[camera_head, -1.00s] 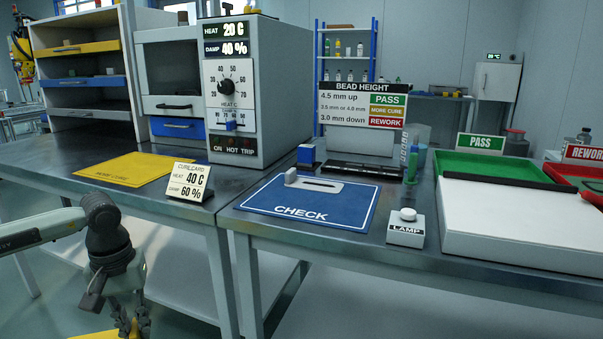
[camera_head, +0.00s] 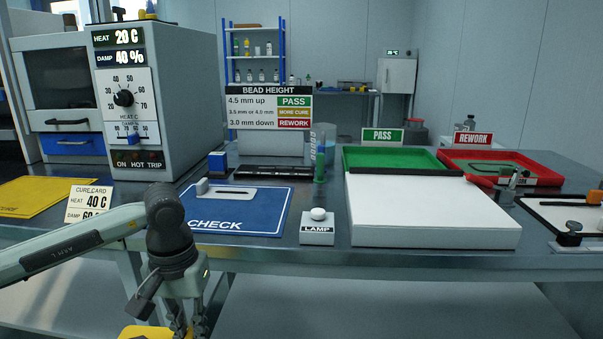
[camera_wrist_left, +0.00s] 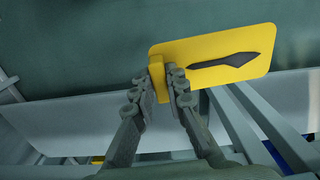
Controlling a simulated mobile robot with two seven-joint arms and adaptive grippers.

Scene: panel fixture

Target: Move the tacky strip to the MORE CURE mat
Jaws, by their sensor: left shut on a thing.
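My left gripper (camera_head: 190,328) is low in front of the bench and shut on a yellow plate (camera_head: 150,332). In the left wrist view the fingers (camera_wrist_left: 165,85) pinch the upright tab at the end of the yellow plate (camera_wrist_left: 232,50), which carries a dark pointed strip (camera_wrist_left: 225,61). In the head view most of the plate is cut off by the bottom edge. The yellow MORE CURE mat (camera_head: 35,188) lies on the bench at far left, partly out of frame, apart from the gripper. My right gripper is not in view.
A blue CHECK mat (camera_head: 265,222) holds a grey slotted gauge (camera_head: 230,192). A CURE CARD sign (camera_head: 85,203) stands beside the yellow mat. A LAMP button (camera_head: 318,232), white box (camera_head: 430,215), green PASS tray (camera_head: 400,155) and red REWORK tray (camera_head: 490,157) stand to the right.

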